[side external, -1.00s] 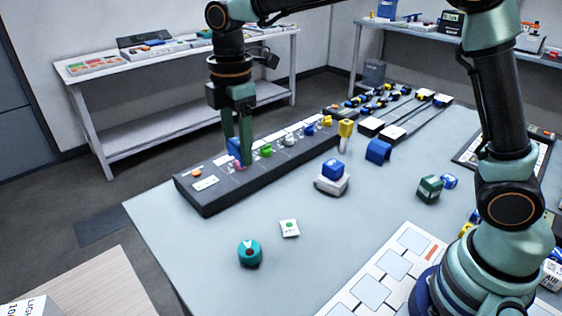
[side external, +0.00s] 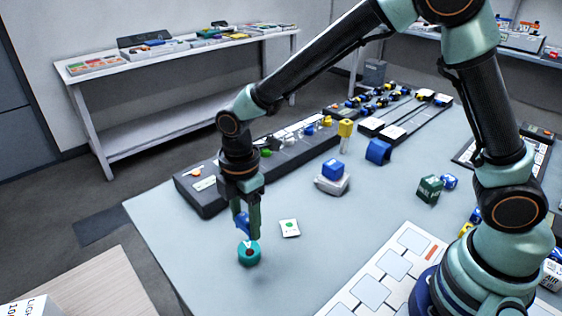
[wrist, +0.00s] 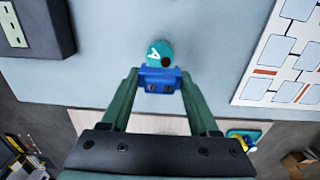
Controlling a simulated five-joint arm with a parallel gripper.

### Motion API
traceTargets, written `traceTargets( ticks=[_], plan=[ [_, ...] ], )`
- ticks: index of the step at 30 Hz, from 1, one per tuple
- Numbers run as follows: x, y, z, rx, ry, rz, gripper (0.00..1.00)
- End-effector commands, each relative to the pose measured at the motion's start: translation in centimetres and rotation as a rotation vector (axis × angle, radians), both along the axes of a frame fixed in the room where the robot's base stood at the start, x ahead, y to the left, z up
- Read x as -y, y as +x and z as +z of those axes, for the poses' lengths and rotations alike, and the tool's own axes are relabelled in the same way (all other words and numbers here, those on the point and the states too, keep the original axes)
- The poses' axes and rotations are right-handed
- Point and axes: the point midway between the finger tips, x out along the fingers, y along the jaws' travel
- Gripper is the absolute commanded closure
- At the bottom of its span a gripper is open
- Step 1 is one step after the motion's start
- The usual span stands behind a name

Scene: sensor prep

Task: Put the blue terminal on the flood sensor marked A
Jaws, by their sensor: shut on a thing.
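The flood sensor marked A is a small round teal body (side external: 249,254) near the front left of the table. In the wrist view its top (wrist: 158,50) shows a white A and a dark round spot. My gripper (side external: 249,228) points down just above it, shut on the blue terminal (side external: 242,222). In the wrist view the blue terminal (wrist: 160,80) sits between my fingertips and overlaps the near edge of the sensor in the picture. I cannot tell whether the two touch.
A dark terminal rack (side external: 205,198) stands behind my gripper. A white card with a green mark (side external: 289,228) lies right of the sensor. A blue block on a white base (side external: 332,177) stands farther back. A white panel with pale squares (side external: 375,275) lies at the front right.

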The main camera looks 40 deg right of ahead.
Motion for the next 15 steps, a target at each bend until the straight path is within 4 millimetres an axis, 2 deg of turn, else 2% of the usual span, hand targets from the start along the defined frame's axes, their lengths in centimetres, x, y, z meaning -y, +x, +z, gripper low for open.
traceTargets(
  ticks=[5,12,15],
  plan=[
    [0.0,0.0,-1.4,-0.002,-0.001,0.0,0.91],
    [0.0,-0.1,-4.6,-0.003,-0.001,0.0,0.91],
    [0.0,0.0,-5.1,-0.001,0.0,0.0,0.91]
  ],
)
